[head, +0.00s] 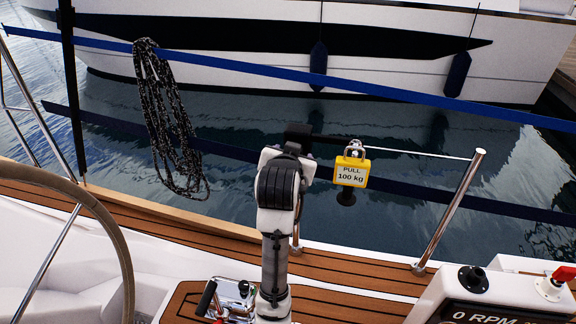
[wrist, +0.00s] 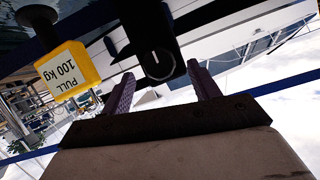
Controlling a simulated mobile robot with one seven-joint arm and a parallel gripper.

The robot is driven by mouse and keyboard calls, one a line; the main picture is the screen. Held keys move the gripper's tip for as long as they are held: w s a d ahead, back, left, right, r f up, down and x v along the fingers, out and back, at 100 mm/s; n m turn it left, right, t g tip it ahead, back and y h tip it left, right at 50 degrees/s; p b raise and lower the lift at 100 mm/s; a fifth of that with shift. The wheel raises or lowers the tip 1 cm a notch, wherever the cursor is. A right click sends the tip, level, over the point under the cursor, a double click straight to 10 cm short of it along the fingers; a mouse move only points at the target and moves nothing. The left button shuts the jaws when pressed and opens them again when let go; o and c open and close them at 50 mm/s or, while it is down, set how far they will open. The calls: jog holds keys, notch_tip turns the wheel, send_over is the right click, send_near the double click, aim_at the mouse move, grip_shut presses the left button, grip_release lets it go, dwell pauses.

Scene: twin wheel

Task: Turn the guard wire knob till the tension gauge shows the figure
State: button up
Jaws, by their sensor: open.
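A yellow block (head: 350,172) reads "PULL 100 kg" and hangs by a shiny metal fitting (head: 355,149) at the guard wire (head: 425,155). A black round piece (head: 346,196) sits under it. In the wrist view the yellow block (wrist: 70,72) is upside down at left. A black knob (wrist: 158,62) with a pale line on its face shows ahead, between the finger tips of my gripper (wrist: 160,75). My gripper is open, with its two ribbed fingers apart. Whether they touch the knob I cannot tell. In the head view my gripper (head: 299,137) is largely hidden behind my wrist.
A metal stanchion (head: 450,210) holds the wire's right end. A coiled rope (head: 165,120) hangs at left from a blue line. A steering wheel (head: 95,205) is at lower left. A console (head: 490,300) showing "0 RPM" is at lower right. Water lies beyond the deck edge.

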jog(key=b+v, duration=0.5)
jog(key=v, duration=0.5)
jog(key=shift+s, duration=0.3)
jog(key=shift+r, duration=0.1)
